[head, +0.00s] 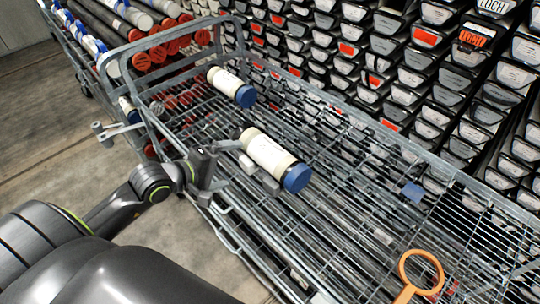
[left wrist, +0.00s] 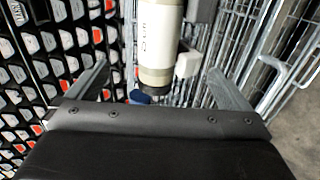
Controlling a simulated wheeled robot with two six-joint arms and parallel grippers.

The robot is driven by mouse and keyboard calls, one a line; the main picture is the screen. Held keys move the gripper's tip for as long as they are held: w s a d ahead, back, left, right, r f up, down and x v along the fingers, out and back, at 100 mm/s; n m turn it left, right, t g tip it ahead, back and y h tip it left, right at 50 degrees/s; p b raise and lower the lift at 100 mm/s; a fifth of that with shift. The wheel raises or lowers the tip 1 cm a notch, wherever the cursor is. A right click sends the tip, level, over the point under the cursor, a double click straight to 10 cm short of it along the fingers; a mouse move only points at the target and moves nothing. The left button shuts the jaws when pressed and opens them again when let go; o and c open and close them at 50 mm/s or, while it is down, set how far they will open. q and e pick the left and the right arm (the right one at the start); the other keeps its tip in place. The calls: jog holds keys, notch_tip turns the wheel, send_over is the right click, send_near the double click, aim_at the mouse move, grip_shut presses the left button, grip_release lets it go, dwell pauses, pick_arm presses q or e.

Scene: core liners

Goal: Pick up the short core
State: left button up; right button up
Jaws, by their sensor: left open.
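Two white core tubes with blue end caps lie on the wire cart (head: 350,150) in the head view. The nearer core (head: 268,153) looks the longer, though it is also closer to the camera. The farther core (head: 226,82) lies toward the cart's back left. My left gripper (head: 228,166) is open at the near core's left side. In the left wrist view a labelled core (left wrist: 158,45) with a blue cap (left wrist: 140,97) shows between the spread fingers (left wrist: 158,72), apart from both. My right gripper is not in view.
A rack of labelled core trays (head: 400,85) stands behind the cart. A small blue block (head: 412,191) and an orange ring (head: 422,268) are at the right. Red-ended tubes (head: 158,53) fill the upper left.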

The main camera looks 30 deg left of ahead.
aim_at(260, 157)
pick_arm(q)
jog(key=p+x, duration=0.2)
jog(key=x, duration=1)
jog(key=shift+w+d+f+p, duration=0.2)
jog(key=shift+w+p, duration=0.3)
jog(key=shift+w, duration=0.1)
jog(key=shift+p+x, duration=0.4)
jog(key=shift+x, duration=1.55)
jog(key=shift+a, duration=0.1)
jog(key=shift+f, duration=0.1)
jog(key=c, duration=2)
jog(key=shift+w+r, duration=0.1)
jog(key=shift+r, duration=0.15)
jog(key=shift+c, duration=0.3)
jog(key=shift+r, duration=0.1)
